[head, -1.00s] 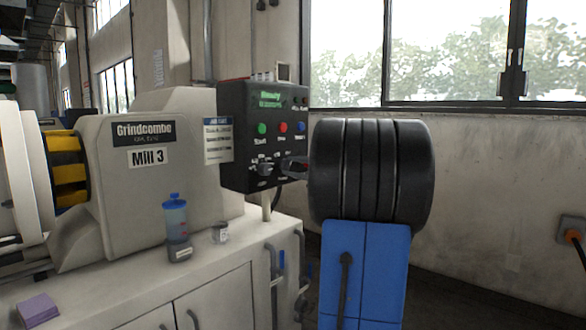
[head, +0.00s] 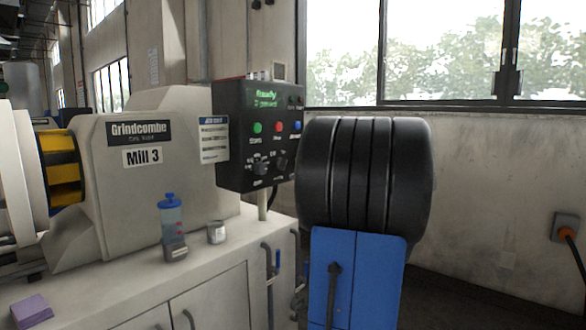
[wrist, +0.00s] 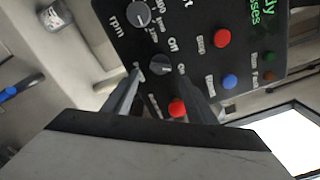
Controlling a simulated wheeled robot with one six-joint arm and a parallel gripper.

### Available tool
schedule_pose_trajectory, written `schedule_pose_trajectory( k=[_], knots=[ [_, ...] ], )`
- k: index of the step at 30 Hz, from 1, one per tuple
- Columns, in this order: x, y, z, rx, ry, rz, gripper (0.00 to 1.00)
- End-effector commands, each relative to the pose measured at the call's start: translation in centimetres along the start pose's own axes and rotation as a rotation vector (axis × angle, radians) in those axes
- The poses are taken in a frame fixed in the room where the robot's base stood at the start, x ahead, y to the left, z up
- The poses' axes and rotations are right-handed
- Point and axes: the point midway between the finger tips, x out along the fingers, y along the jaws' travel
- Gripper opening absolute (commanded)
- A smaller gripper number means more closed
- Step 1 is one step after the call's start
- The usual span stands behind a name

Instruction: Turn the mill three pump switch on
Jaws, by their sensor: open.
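The mill 3 control panel (head: 232,150) is a dark box with a green lit display, beside the Mill 3 housing (head: 100,195). In the wrist view the panel (wrist: 195,15) looks turned. A small dark rotary switch (wrist: 160,66) there has Off and apparently On lettering by it; its label is partly covered. A larger rpm knob (wrist: 140,14) is beside it. My gripper (wrist: 160,76) is open, its fingertips on either side of the small switch. I cannot tell whether they touch it, nor its exact setting. In the head view my arm hides the gripper.
In the wrist view a red button (wrist: 177,108) lies close to the fingers; a red one (wrist: 222,38) and a blue one (wrist: 229,82) are further off. A bottle (head: 172,222), a small tin (head: 216,233) and a purple block (head: 30,311) stand on the cabinet top.

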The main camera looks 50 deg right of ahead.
Motion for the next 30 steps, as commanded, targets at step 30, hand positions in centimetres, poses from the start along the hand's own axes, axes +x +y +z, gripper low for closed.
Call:
schedule_pose_trajectory(
  k=[30],
  knots=[
    [-11.7,0.0,0.0,0.001,0.000,0.000,0.52]
  ],
)
